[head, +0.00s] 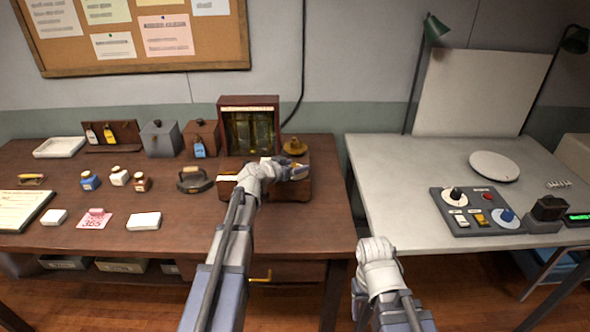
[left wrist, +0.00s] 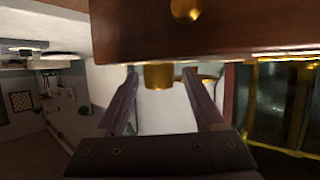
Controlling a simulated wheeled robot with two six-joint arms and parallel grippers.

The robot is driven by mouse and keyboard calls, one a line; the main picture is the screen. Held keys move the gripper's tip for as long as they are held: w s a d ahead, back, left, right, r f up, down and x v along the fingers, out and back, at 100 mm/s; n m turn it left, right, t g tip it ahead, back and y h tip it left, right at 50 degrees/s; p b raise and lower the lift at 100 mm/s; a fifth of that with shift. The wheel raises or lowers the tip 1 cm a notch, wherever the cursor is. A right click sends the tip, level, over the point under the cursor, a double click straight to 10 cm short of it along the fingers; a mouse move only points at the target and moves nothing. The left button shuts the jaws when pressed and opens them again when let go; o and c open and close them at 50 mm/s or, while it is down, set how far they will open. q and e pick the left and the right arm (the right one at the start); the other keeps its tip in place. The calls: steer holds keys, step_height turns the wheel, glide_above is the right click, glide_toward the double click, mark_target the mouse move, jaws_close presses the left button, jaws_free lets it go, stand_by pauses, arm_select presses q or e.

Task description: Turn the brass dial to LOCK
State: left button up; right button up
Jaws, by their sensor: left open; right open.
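A round brass piece (head: 295,147), which looks like the dial, is on the dark wooden box (head: 296,192) beside the glass-fronted cabinet. Any LOCK marking is too small or hidden to read. My left gripper (head: 301,168) is in front of the brass piece, over the box. In the left wrist view its two fingers (left wrist: 161,78) stand apart, with a brass cylinder (left wrist: 158,76) between their tips and gaps on both sides. I cannot tell if that cylinder is the dial. My right arm shows at lower middle, but its gripper fingers are out of sight.
The wooden cabinet (head: 249,101) stands just left of my left gripper. A brass knob (left wrist: 186,9) is on the wood near the fingers. A control panel (head: 477,211) sits on the grey table.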

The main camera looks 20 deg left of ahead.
arm_select(q)
steer(key=shift+c, duration=0.4)
jaws_close()
